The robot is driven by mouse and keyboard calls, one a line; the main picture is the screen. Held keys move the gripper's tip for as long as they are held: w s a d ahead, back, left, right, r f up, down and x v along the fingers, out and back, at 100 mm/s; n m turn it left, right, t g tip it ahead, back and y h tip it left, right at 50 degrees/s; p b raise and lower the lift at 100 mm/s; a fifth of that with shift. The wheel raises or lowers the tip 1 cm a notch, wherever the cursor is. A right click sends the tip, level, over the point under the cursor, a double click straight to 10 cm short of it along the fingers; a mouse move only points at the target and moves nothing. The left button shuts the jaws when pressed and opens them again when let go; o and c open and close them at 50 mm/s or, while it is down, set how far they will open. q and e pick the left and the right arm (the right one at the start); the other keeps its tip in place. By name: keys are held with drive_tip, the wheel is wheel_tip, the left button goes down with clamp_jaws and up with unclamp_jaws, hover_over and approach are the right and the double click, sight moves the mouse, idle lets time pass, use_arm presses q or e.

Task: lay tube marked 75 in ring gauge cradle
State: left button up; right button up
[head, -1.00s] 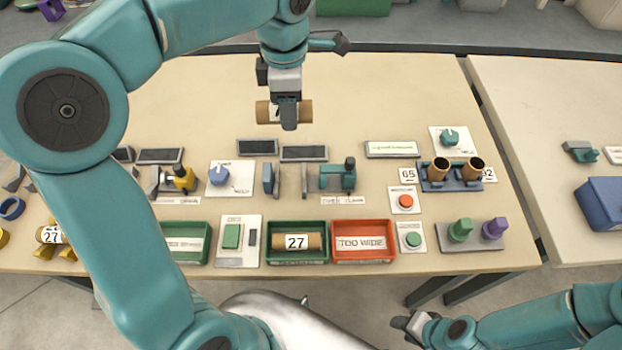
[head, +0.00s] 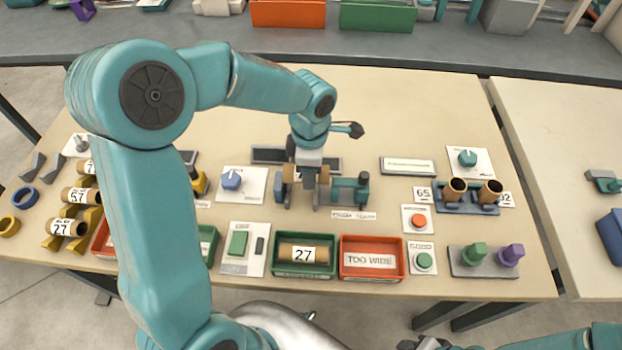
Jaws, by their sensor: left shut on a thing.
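My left gripper (head: 309,182) is shut on a brown tube (head: 325,175), whose ends show on both sides of the fingers. Its marking is hidden now. The tube is level, low over a bench fixture with a blue-grey upright at its left and a teal knobbed part (head: 350,190) at its right. Whether the tube touches the fixture I cannot tell. The small labels in front of it are too blurred to read, so I cannot tell if it is the ring gauge cradle. My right gripper (head: 428,344) is at the bottom edge, mostly cut off.
A green tray (head: 304,274) holds a tube marked 27 (head: 303,253); beside it is a red TOO WIDE tray (head: 372,275). Several tubes lie on yellow supports (head: 52,242) at left. Two upright tubes stand in a blue holder (head: 472,209).

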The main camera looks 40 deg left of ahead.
use_arm(q)
wheel_tip(320, 180, down, 4)
drive_tip(key=shift+d+r, duration=0.1)
